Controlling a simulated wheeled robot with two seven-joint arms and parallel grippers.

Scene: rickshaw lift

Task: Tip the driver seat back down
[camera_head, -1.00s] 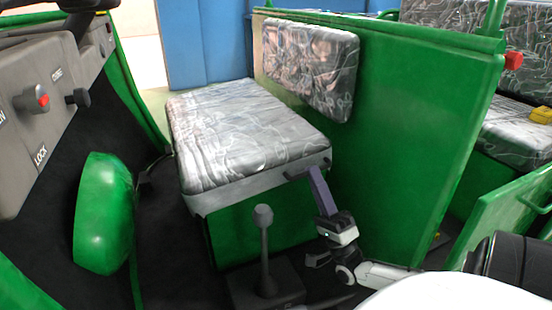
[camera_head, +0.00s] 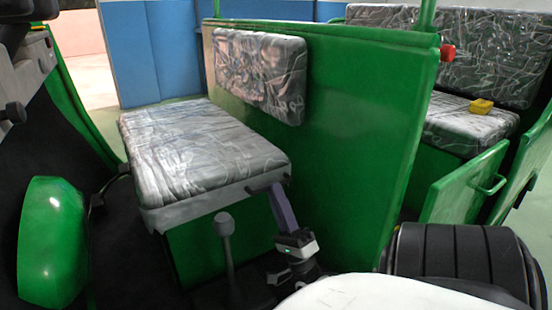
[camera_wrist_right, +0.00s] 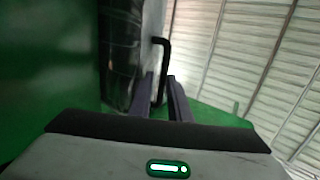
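The driver seat (camera_head: 195,150) is a grey patterned cushion on a grey frame, lying roughly level over a green base box in the head view; I cannot tell whether it rests fully on the box. My right gripper (camera_head: 268,190) is at the seat's near right corner, by a small dark handle. In the right wrist view, the black bar handle (camera_wrist_right: 165,60) stands between the two purple fingers of the right gripper (camera_wrist_right: 161,80), with a gap between them. The seat edge (camera_wrist_right: 120,60) shows beside it. My left gripper is out of view.
A green partition (camera_head: 345,130) with a padded backrest (camera_head: 260,70) stands right behind the seat. A lever (camera_head: 226,240) rises close beside the gripper. A green rounded hump (camera_head: 52,240) is at left. A yellow item (camera_head: 481,106) lies on the rear seat (camera_head: 455,128).

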